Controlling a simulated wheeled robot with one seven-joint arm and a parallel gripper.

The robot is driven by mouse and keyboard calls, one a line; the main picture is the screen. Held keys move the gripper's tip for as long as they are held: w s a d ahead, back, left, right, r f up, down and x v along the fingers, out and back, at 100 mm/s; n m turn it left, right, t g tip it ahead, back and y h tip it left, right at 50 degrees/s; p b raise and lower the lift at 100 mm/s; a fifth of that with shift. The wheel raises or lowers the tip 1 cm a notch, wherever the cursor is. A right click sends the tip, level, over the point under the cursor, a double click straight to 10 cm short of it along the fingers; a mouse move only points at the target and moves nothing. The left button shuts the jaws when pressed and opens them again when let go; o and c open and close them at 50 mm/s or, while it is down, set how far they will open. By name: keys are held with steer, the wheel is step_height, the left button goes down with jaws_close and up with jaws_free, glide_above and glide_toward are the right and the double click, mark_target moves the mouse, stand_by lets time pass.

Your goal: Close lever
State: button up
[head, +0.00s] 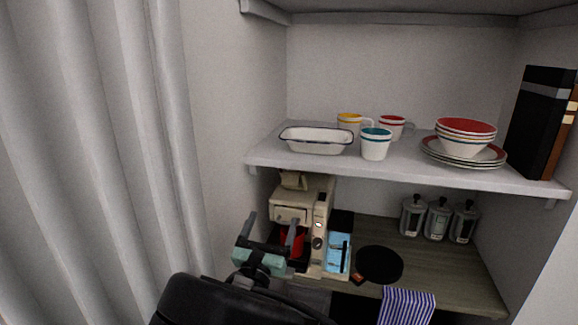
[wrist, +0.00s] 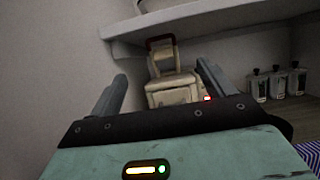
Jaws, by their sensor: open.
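A cream coffee machine (head: 318,200) stands on the wooden counter below the shelf. Its raised lever piece (head: 293,180) sticks up at the top. In the wrist view the lever (wrist: 162,58) stands upright with a dark handle frame, above the machine's front (wrist: 172,91). My gripper (head: 270,232) is open and empty, in front of the machine and lower than the lever. In the wrist view the machine shows between the fingers of my gripper (wrist: 162,74), apart from them. A red object (head: 290,243) in the machine is partly hidden by a finger.
The shelf (head: 400,172) above holds a white dish (head: 316,140), mugs, bowls and plates. Right of the machine are a blue-fronted item (head: 338,254), a black round plate (head: 378,264) and canisters (head: 438,219). A wall is close on the left. A striped cloth (head: 406,306) hangs at the counter edge.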

mark_target(289, 184)
steer(key=p+x, duration=0.6)
steer(key=x, duration=1)
steer(key=shift+s+r+p, duration=0.1)
steer(key=shift+r+p, duration=0.1)
steer(key=shift+p, duration=0.15)
steer(key=shift+w+d+r, duration=0.15)
steer(key=shift+w+d, duration=0.05)
steer(key=shift+w, duration=0.4)
steer(key=shift+c, duration=0.2)
